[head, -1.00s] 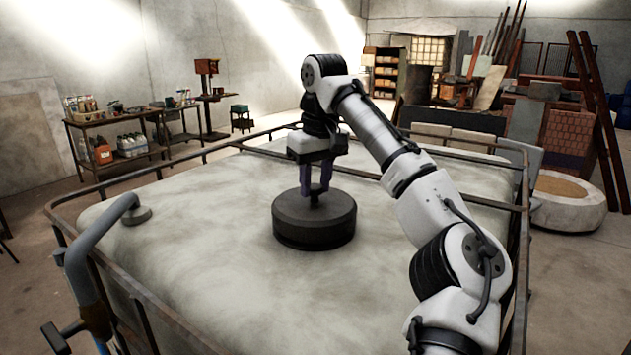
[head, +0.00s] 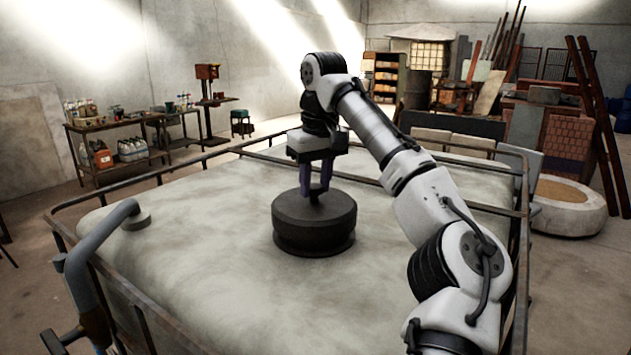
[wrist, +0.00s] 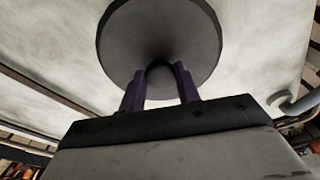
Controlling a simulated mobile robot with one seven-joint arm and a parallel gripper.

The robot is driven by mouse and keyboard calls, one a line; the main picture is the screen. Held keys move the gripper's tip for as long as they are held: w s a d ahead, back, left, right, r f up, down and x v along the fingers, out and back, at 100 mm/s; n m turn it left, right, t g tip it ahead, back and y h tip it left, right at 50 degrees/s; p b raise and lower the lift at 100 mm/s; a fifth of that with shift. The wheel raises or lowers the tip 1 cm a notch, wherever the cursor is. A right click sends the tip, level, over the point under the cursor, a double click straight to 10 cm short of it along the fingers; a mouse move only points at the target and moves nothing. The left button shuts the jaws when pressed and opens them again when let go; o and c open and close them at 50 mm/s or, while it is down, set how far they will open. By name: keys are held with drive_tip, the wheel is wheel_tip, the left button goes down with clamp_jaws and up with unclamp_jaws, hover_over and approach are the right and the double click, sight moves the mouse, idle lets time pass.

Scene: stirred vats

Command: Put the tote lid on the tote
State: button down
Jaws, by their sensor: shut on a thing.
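The tote lid (head: 290,213) is a dark, round, thick disc near the middle of the pale tote's top (head: 190,255). My gripper (head: 316,193) points down over the lid, with its two purple fingers at the lid's centre. It is shut on the lid. In the wrist view the lid (wrist: 160,25) is a grey disc, with the fingers (wrist: 162,72) reaching its middle. The lid looks about level. A darker band shows beneath its upper edge; I cannot tell whether this is the tote's neck or the lid's own side. The opening is hidden.
A rusty metal rail (head: 170,172) runs around the tote's top. A grey pipe (head: 100,238) bends over its left edge. Tables with bottles (head: 131,148) stand at the back left. A round stone basin (head: 567,205) is at the right. The tote's top around the lid is clear.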

drive_tip(key=shift+f+b, duration=0.3)
drive_tip(key=shift+f, duration=0.4)
drive_tip(key=c, duration=1.3)
unclamp_jaws()
